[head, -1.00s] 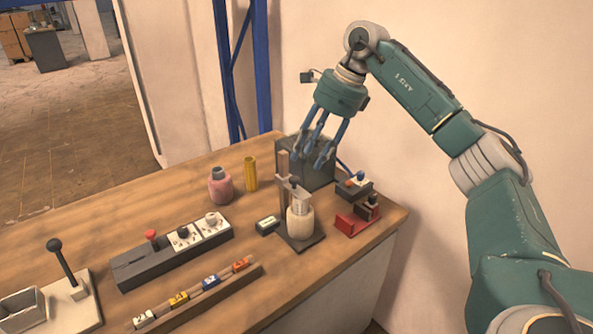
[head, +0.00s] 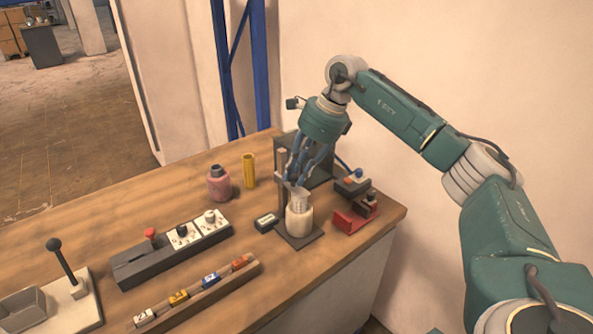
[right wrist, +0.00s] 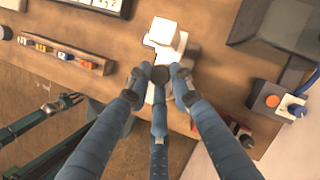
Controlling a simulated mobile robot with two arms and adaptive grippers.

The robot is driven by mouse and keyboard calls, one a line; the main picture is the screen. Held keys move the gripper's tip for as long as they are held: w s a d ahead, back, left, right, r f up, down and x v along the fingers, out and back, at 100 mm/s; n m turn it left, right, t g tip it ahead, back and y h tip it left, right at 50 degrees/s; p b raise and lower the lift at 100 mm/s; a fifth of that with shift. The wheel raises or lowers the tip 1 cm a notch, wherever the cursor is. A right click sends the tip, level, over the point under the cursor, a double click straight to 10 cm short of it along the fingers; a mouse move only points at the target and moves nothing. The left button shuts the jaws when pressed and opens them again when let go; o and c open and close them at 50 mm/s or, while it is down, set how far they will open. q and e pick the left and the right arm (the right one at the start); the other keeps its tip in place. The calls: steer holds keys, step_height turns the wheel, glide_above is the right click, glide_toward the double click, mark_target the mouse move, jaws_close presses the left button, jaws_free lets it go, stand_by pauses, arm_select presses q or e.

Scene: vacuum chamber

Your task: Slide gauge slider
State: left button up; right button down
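The gauge stands near the table's right end in the head view. It has a dark base plate (head: 299,241), an upright grey post (head: 282,170) and a pale slider (head: 292,186) partly hidden by my fingers. A cream cylinder (head: 299,222) stands on the plate below the slider. My right gripper (head: 298,178) points down at the slider with its fingers around or beside it; contact is unclear. In the right wrist view its fingertips (right wrist: 159,80) are apart above pale gauge parts (right wrist: 166,38). My left gripper (right wrist: 68,102) shows small in that view, fingers seemingly apart.
A grey box (head: 318,170) stands behind the gauge and a red-based device (head: 354,217) to its right. A small dark display (head: 266,222) is close at left. A pink bottle (head: 219,184), yellow cylinder (head: 249,171), control panel (head: 170,255) and tag rail (head: 200,296) lie farther left.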

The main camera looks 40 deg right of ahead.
mark_target(296, 176)
steer(key=shift+w+r+p, duration=0.1)
steer(key=shift+r+p, duration=1.65)
steer(key=shift+r, duration=0.7)
steer(key=shift+w, duration=0.1)
steer(key=c, duration=1.5)
jaws_free()
steer(key=shift+c, duration=0.2)
steer(key=shift+a, duration=0.1)
steer(key=v, duration=1.2)
steer(key=shift+s, duration=0.2)
